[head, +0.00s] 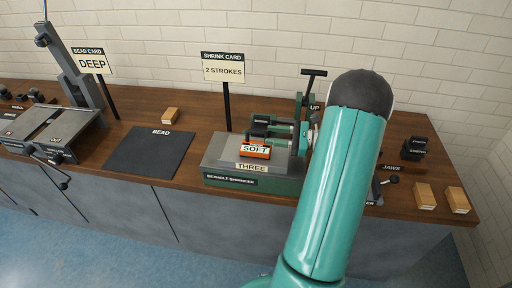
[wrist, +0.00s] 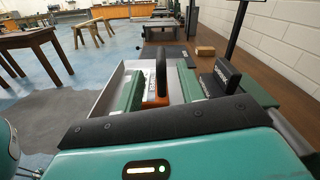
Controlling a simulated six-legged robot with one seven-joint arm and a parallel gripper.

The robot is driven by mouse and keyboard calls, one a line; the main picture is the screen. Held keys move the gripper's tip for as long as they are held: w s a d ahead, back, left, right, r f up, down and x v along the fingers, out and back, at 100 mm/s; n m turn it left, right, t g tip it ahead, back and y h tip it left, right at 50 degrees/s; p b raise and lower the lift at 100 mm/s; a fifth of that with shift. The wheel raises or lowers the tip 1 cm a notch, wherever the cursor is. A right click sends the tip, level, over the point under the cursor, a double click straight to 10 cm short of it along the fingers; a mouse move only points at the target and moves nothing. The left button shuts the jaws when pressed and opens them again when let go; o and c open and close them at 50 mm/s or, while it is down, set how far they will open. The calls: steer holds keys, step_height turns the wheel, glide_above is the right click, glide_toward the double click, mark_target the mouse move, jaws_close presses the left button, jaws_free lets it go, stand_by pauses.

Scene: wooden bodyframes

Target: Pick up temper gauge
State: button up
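The temper gauge, taken to be the orange piece marked SOFT (head: 256,149), sits upright on the grey bed of the green shrinker (head: 232,181), just above its THREE label. In the wrist view the gauge (wrist: 160,84) shows a dark upright top and an orange base. My gripper (wrist: 160,72) has its two green fingers apart, one on each side of the gauge. A gap shows on the right side; contact on the left is hard to tell.
A black block (head: 260,126) stands close behind the gauge. The shrinker's lever (head: 311,85) rises beside my arm. The BEAD mat (head: 149,153) and a wooden block (head: 171,116) lie to the left. A SHRINK CARD sign (head: 223,70) reads 2 STROKES. Wooden blocks (head: 425,196) lie at right.

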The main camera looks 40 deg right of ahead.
mark_target(267, 133)
steer(key=x, duration=0.5)
steer(key=shift+w+r, duration=0.2)
steer(key=shift+r, duration=0.1)
jaws_close()
